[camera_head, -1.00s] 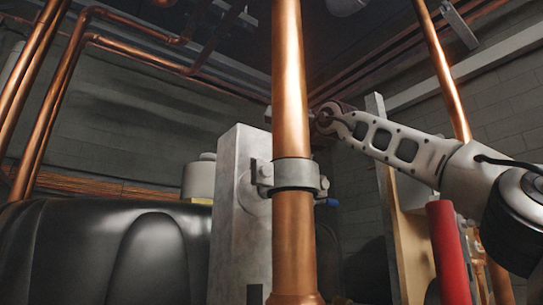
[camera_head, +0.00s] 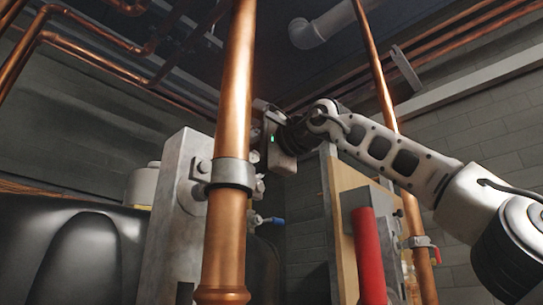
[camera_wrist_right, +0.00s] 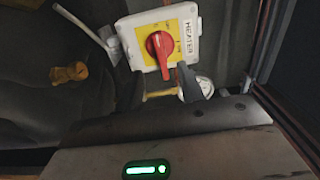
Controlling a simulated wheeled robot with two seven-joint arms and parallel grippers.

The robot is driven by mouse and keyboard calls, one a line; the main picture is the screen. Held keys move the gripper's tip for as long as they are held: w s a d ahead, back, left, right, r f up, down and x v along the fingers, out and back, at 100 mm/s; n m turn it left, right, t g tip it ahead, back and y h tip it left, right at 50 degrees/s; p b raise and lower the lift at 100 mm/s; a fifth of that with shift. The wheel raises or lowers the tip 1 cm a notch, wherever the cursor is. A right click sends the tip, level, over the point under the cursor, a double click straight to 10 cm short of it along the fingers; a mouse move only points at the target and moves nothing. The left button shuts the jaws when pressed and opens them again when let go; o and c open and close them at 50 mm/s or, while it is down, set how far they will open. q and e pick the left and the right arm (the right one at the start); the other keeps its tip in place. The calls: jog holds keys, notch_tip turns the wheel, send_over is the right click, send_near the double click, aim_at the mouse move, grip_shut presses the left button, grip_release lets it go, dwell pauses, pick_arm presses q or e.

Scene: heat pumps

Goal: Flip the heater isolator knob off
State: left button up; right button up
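The heater isolator is a white box (camera_wrist_right: 190,22) with a yellow plate and a "HEATER" label, at the top middle of the right wrist view. Its red knob (camera_wrist_right: 160,50) points roughly up and down in that picture, slightly tilted. The isolator cannot be made out in the head view. My left gripper is out of view.
A thick vertical copper pipe (camera_head: 233,90) with a grey clamp (camera_head: 232,173) stands in front. A gauge (camera_wrist_right: 203,86) and a brass fitting (camera_wrist_right: 68,73) lie near the isolator. A black tank (camera_head: 80,250), a red cylinder (camera_head: 368,255) and another copper pipe (camera_head: 378,70) stand around.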

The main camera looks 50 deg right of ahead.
jog(key=s, duration=0.7)
jog(key=shift+a+b, duration=0.35)
jog(key=shift+b, duration=0.1)
